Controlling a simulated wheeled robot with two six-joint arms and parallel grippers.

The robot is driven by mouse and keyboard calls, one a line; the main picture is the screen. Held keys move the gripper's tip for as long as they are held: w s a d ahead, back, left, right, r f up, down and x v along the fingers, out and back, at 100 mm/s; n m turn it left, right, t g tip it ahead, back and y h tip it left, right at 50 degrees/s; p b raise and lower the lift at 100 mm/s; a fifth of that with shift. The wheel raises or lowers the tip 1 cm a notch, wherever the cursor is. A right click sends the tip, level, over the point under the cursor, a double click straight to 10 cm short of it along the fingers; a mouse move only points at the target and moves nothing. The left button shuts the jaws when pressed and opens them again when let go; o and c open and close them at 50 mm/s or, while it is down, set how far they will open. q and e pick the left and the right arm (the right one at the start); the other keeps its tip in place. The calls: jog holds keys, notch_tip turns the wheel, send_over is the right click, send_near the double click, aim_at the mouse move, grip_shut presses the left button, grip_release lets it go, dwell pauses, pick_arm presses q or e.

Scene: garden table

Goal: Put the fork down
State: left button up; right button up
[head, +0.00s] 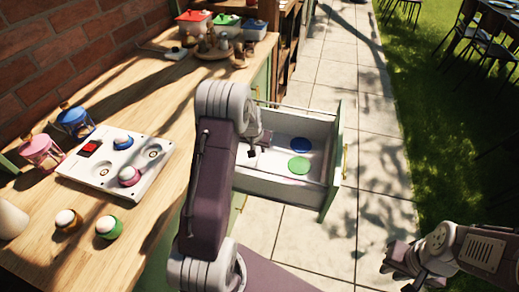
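I cannot make out a fork anywhere in the head view. My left gripper (254,150) is partly behind its own arm, over the left part of an open white drawer (262,187). Its small dark fingertips are too small to tell whether they are open or hold something. A blue disc (301,145) and a green disc (299,165) lie apart on the drawer's floor, to the right of the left gripper. My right gripper (393,268) is at the lower right, over the paving and away from the drawer; its finger gap is unclear.
The wooden counter (120,258) holds a white panel (75,171) with coloured knobs, pink (41,152) and blue (75,121) lantern-like jars, and small round-topped pots. Lidded boxes (195,22) stand at the back. Paving right of the drawer is clear.

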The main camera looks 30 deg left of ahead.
pick_arm(q)
jog(key=p+v, duration=0.1)
jog(key=v, duration=0.7)
jog(key=shift+p, duration=0.3)
